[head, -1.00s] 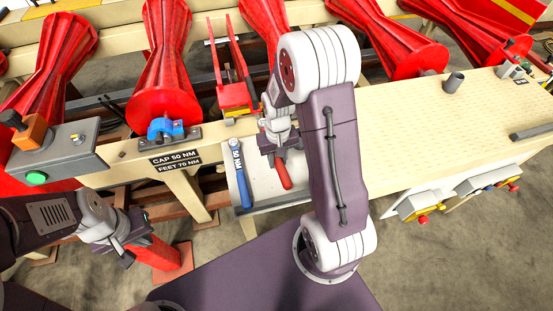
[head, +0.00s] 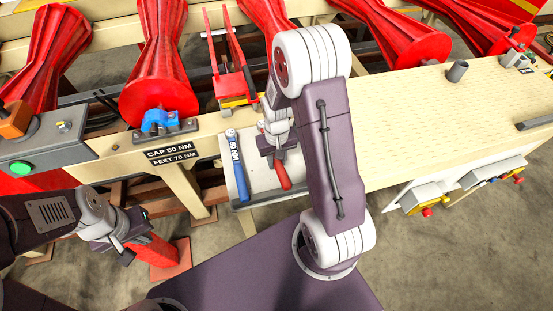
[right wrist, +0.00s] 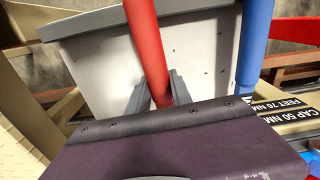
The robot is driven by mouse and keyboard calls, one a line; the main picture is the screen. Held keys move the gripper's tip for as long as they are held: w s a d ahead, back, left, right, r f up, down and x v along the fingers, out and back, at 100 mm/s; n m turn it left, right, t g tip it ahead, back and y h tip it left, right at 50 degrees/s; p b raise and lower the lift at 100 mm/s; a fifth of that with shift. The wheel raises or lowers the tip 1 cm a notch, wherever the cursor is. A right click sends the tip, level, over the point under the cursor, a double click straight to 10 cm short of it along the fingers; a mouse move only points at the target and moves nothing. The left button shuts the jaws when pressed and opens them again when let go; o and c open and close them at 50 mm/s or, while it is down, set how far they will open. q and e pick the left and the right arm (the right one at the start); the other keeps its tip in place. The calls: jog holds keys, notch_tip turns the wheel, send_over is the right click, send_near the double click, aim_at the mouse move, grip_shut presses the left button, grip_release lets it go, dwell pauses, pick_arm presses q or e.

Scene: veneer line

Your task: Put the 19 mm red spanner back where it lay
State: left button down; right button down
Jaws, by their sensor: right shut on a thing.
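The red spanner (head: 281,174) is in my right gripper (head: 276,154), over the open white-lined tray (head: 262,181) at the table's front edge. The right wrist view shows the red handle (right wrist: 146,50) between the two grey fingers (right wrist: 157,90), with the tray floor behind it. I cannot tell whether it touches the floor. Its far end is hidden by the gripper and arm. A blue wrench (head: 237,170) marked 50 NM lies on the tray's left side, apart from the red one. My left gripper (head: 122,236) hangs low at the left, and its fingers are unclear.
A sign (head: 171,156) reads CAP 50 NM, FEET 70 NM. A blue clamp (head: 160,121) sits above it. A grey box with a green button (head: 21,168) is at the left. A red post (head: 160,257) stands by my left gripper. The long tabletop (head: 415,125) right of my arm is mostly clear.

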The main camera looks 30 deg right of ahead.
jog(key=shift+a, duration=0.1)
jog(key=shift+w+a+m, duration=0.1)
jog(key=shift+a+m, duration=0.3)
jog(key=shift+f, duration=0.55)
dwell(0.4)
jog(key=c, duration=1.1)
grip_release()
notch_tip(320, 180, up, 8)
jog(key=p, duration=0.7)
jog(key=shift+r, duration=0.15)
